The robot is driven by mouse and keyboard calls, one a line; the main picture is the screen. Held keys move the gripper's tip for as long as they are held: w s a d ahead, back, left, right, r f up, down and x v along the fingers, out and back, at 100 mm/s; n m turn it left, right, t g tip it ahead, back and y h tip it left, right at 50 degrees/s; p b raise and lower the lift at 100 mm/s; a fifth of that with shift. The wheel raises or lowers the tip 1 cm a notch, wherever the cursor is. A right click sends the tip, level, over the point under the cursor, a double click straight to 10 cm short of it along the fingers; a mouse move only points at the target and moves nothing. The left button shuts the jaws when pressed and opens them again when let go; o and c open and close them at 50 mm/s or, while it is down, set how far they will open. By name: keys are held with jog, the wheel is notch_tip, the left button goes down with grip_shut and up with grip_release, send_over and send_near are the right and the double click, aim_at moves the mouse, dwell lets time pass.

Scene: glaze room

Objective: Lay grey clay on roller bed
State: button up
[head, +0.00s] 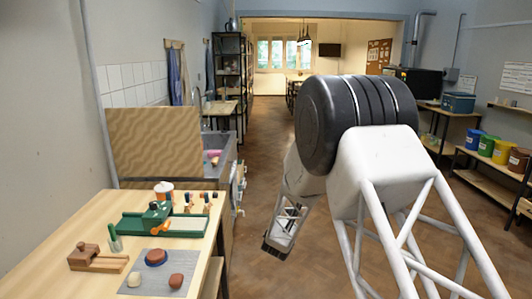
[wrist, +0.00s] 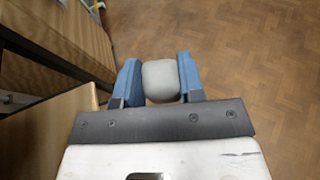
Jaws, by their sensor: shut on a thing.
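The grey clay (wrist: 160,85) is a smooth, rounded grey lump. My gripper (wrist: 158,64) has blue fingers, one on each side of the clay, and is shut on it. The wrist view shows bare floor beyond them. In the head view my gripper (head: 275,248) hangs to the right of the wooden table, over the floor; the clay cannot be made out there. The roller bed (head: 132,223) is a low green device with a pale top, near the table's middle, apart from my gripper.
The wooden table (head: 85,222) also holds a grey mat (head: 144,265) with a pale lump (head: 134,280), a reddish lump (head: 176,281) and a brown lump on a blue dish. A wooden block tool (head: 95,259) lies left. A sink (head: 216,146) stands behind.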

jog(key=w+d+f, duration=0.1)
jog(key=d+f, duration=0.2)
jog(key=d, duration=0.7)
jog(key=shift+w+m+h, duration=0.3)
jog(key=shift+w+h, duration=0.05)
jog(key=shift+h, duration=0.05)
jog(key=shift+a, duration=0.15)
